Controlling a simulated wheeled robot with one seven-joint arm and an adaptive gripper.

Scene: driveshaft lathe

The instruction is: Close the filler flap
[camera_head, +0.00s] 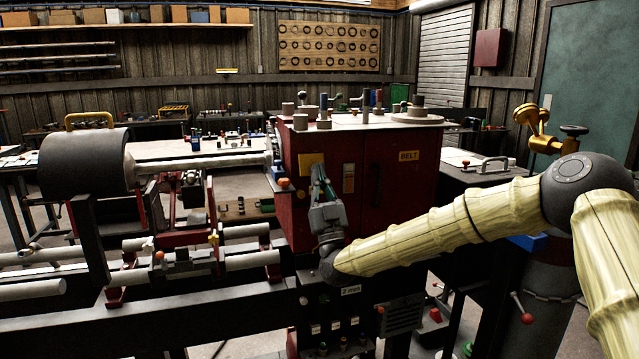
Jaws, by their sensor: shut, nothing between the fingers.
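The red headstock cabinet (390,165) of the lathe stands in the middle of the view. A small yellow plate (308,161) is on its front face at the upper left; it may be the filler flap, but I cannot tell its hinge or how far it stands open. My gripper (319,171) points up in front of this plate, shut and empty, and hides its lower right part. Its fingertips look close to the plate; I cannot tell whether they touch it.
A beige plate (349,177) and a yellow BELT label (409,156) are right of my gripper. An orange knob (284,183) is left of it. Handles and loose parts stand on the cabinet top. Lathe rails (245,259) and a dark grey drum (85,162) lie left.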

